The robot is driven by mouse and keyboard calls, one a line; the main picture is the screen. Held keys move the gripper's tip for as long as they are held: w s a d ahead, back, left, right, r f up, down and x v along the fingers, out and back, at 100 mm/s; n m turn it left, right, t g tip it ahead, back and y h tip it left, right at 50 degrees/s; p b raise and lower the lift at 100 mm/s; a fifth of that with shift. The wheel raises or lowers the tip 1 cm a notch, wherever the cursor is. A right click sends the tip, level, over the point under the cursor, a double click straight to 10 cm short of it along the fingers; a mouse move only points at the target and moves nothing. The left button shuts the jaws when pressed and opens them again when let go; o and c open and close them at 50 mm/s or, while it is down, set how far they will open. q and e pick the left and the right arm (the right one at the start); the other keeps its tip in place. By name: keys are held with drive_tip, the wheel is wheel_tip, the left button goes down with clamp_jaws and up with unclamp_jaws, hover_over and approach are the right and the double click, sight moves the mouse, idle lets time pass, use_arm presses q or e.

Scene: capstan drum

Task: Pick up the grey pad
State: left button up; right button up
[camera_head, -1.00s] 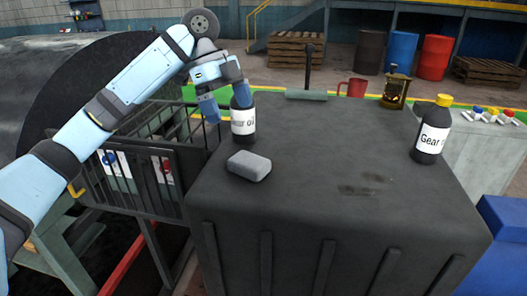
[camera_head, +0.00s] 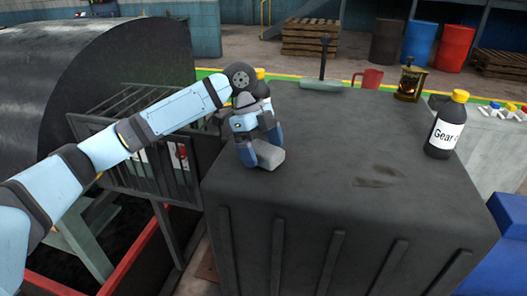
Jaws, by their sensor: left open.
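The grey pad (camera_head: 268,155) lies on the dark box top (camera_head: 320,185), near its left edge. It is a small rounded block. My left gripper (camera_head: 260,154) points down over the pad, with its blue fingers apart, one at the pad's left end and the other at its far side. The gripper hides part of the pad, and I cannot tell whether the fingers touch it. My right gripper is not in view.
A gear oil bottle (camera_head: 447,125) stands at the right of the top. A bottle with a yellow cap (camera_head: 260,73) is mostly hidden behind my left gripper. A lever (camera_head: 324,62), red mug (camera_head: 369,78) and brass lantern (camera_head: 410,82) are at the back. The middle is clear.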

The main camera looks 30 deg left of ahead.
sight(264, 148)
use_arm(q)
drive_tip(key=shift+d+f, duration=0.15)
drive_tip(key=shift+f, duration=0.15)
drive_tip(key=c, duration=1.1)
drive_tip(key=shift+r, duration=0.5)
wheel_tip(264, 148, up, 19)
drive_tip(key=shift+b, duration=0.65)
